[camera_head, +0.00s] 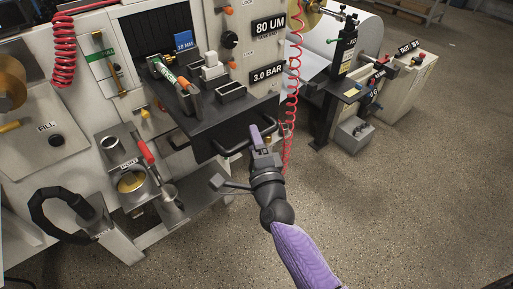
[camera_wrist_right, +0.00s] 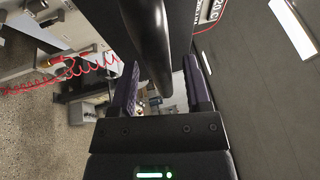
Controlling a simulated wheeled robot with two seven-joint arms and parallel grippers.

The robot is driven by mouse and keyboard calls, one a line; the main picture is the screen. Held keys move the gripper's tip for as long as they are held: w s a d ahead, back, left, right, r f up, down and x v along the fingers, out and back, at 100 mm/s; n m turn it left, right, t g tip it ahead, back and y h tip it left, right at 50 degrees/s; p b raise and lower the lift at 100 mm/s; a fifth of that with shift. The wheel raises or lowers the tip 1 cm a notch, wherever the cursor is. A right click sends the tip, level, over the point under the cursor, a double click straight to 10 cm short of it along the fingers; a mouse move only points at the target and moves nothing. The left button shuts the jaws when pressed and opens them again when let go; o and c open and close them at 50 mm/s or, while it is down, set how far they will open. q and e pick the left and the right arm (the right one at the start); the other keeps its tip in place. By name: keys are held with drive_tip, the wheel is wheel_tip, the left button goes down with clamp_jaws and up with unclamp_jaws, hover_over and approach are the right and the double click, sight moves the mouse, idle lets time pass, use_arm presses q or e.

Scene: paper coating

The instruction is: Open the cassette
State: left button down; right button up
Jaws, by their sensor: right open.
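The cassette (camera_head: 207,147) is a dark drawer-like block at the front of the machine, below the 80 UM and 3.0 BAR labels. It has a black bar handle (camera_head: 230,151) on its front. My right gripper (camera_head: 258,135) is at the right part of this handle. In the right wrist view, the gripper's purple fingers (camera_wrist_right: 162,88) are apart, with the curved black handle (camera_wrist_right: 152,45) running between them. Whether either finger touches the bar cannot be told. My left gripper is not in view.
A green-marked tool (camera_head: 165,75) and a small metal block (camera_head: 231,92) sit on top of the cassette. A coiled red hose (camera_head: 290,100) hangs close to the right gripper. A red-handled ladle (camera_head: 145,150) is at the lower left. The speckled floor (camera_head: 420,210) at right is clear.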

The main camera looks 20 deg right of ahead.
drive_tip(key=s+f, duration=0.1)
drive_tip(key=s, duration=0.8)
drive_tip(key=shift+a+f, duration=0.25)
drive_tip(key=shift+s+f, duration=0.1)
drive_tip(key=s+f+n+g+y, duration=0.1)
drive_tip(key=s+f+n+g, duration=0.25)
drive_tip(key=f, duration=0.45)
drive_tip(key=s+a+f+n+g+y, duration=0.1)
drive_tip(key=s+f+n+g, duration=0.3)
drive_tip(key=f, duration=0.5)
drive_tip(key=s+f+n+g+y, duration=0.1)
drive_tip(key=s+f+n+g, duration=0.1)
drive_tip(key=f+n, duration=0.45)
drive_tip(key=s+d+f+n+g, duration=0.2)
drive_tip(key=s+f, duration=0.3)
drive_tip(key=s, duration=0.3)
drive_tip(key=s+d+f+n+g+h+b, duration=0.1)
drive_tip(key=s+d+f+n+g, duration=0.1)
drive_tip(key=s, duration=0.6)
drive_tip(key=s+d+f+n+g+h, duration=0.1)
drive_tip(key=s+d+f+n+g, duration=0.1)
drive_tip(key=s+f+n+g, duration=0.2)
drive_tip(key=s+f+g, duration=0.2)
drive_tip(key=s+f, duration=0.1)
drive_tip(key=s, duration=0.1)
drive_tip(key=shift+s+d+f+b, duration=0.15)
drive_tip(key=shift+s+f+b, duration=0.1)
drive_tip(key=shift+f+b, duration=0.05)
